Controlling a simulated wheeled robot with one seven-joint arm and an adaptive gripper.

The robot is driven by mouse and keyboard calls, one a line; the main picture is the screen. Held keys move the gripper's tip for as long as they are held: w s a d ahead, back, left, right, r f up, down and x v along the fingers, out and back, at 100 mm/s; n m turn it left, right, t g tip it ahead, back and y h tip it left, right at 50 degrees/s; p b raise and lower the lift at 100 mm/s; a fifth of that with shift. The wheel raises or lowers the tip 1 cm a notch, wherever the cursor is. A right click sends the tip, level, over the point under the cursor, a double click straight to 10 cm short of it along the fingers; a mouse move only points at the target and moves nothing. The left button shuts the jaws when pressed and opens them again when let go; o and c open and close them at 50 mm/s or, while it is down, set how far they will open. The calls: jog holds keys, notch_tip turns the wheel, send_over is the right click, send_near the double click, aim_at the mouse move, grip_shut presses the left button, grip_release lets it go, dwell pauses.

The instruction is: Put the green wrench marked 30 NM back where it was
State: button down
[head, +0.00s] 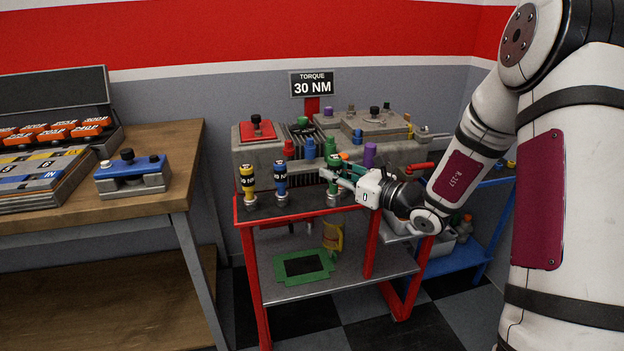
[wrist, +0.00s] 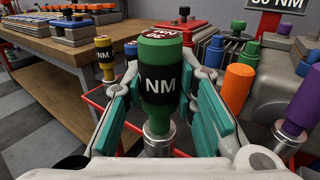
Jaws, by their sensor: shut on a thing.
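The green wrench (head: 333,187) stands upright at the front edge of the red-framed bench, below the 30 NM sign (head: 314,84).
A grey engine block (head: 262,155) with coloured caps sits close behind the wrenches. An orange-capped part (wrist: 235,88) and a purple one (wrist: 290,100) stand right of my gripper. A wooden workbench (head: 160,140) is at left. A green-edged mat (head: 283,265) lies on the lower shelf.

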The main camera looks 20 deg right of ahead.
jog(key=shift+w+a+f+b, duration=0.25)
jog(key=shift+w+a+f, duration=0.4)
jog(key=shift+w, duration=0.9)
jog(key=shift+w+a+f+b, duration=0.35)
jog(key=shift+w+f, duration=0.45)
jog(key=shift+w, duration=0.8)
jog(key=shift+w+a+f+b, duration=0.15)
jog(key=shift+w+a+f, duration=0.5)
jog(key=shift+w, duration=0.9)
jog(key=shift+d+f, duration=0.1)
jog(key=shift+f, duration=0.15)
jog(key=c, duration=1.3)
grip_release()
